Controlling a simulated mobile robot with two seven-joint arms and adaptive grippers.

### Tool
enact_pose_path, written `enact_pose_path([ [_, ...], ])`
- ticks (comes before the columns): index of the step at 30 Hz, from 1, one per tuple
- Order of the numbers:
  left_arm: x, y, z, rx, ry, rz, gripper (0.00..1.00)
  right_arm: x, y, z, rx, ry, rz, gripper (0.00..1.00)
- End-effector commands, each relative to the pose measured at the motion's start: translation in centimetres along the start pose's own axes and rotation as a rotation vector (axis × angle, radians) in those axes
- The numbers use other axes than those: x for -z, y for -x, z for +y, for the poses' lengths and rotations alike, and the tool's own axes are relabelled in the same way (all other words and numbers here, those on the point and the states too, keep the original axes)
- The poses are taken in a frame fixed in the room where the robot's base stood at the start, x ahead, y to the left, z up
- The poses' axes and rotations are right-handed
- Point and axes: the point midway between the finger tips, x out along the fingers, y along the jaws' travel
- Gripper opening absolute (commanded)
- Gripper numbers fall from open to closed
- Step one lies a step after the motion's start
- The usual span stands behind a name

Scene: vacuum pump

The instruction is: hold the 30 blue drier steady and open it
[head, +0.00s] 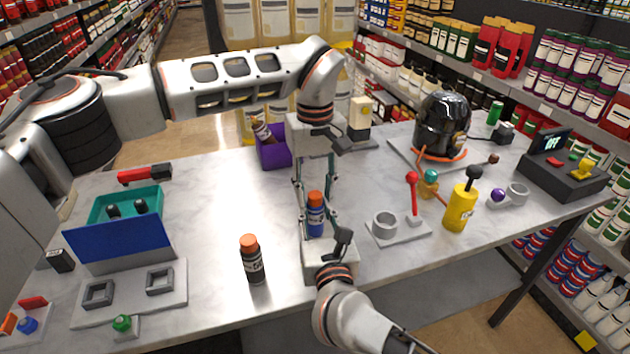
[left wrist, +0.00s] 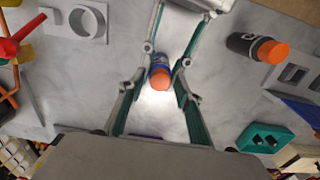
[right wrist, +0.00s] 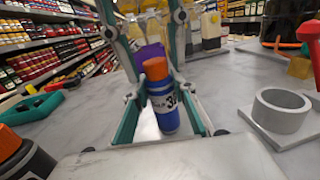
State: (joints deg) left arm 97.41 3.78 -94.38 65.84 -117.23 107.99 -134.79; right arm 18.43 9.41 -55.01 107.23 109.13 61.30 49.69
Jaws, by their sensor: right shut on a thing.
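The blue drier (head: 315,217), a bottle with an orange cap and a label reading 30, stands upright on the table. It also shows in the right wrist view (right wrist: 163,108), and its cap in the left wrist view (left wrist: 160,77). My right gripper (head: 318,225) comes from the front and is shut on the drier's body. My left gripper (head: 314,195) points down from above, open, its fingers on either side of the cap with gaps visible. A black drier (head: 255,266) with an orange cap stands to the left, held by nothing.
A purple bin (head: 273,150) stands behind the grippers. A grey ring holder (head: 385,222), a red-knobbed lever (head: 412,190) and a yellow bottle (head: 460,206) lie to the right. A teal and blue box (head: 120,240) is at the left. Marble is clear around the black drier.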

Motion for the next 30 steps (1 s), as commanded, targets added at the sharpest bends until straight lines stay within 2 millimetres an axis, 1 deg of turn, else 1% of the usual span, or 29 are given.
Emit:
enact_pose_path([
  [7,-0.01,-0.1,0.0,0.0,0.0,0.0,0.34,0.05,-0.01,-0.01,0.0,0.0,0.001,0.0],
  [8,-0.01,-0.1,0.0,0.0,0.0,0.0,0.29,0.05,-0.01,-0.01,0.0,0.0,0.001,0.0],
  [9,-0.01,-0.1,0.0,0.0,0.0,0.0,0.18,0.05,-0.01,-0.01,0.0,0.0,0.001,0.0],
  [11,-0.01,-0.09,0.0,0.0,0.0,0.0,0.03,0.05,-0.01,-0.01,0.0,0.0,0.001,0.0],
  [12,-0.01,-0.09,0.0,0.0,0.0,0.0,0.0,0.05,-0.01,-0.01,0.0,0.0,0.001,0.0],
  [17,-0.01,-0.08,0.0,0.0,0.001,0.0,0.0,0.05,0.0,-0.01,0.0,0.0,0.001,0.0],
  [20,0.01,-0.07,-0.01,0.0,0.034,0.0,0.0,0.05,-0.01,-0.01,0.0,0.0,0.001,0.0],
  [23,0.02,-0.03,-0.02,0.001,0.142,0.001,0.0,0.05,-0.01,-0.01,0.0,0.0,0.001,0.0],
  [30,0.0,-0.03,-0.03,0.001,0.559,0.0,0.0,0.05,-0.01,-0.01,0.0,0.0,0.001,0.0],
])
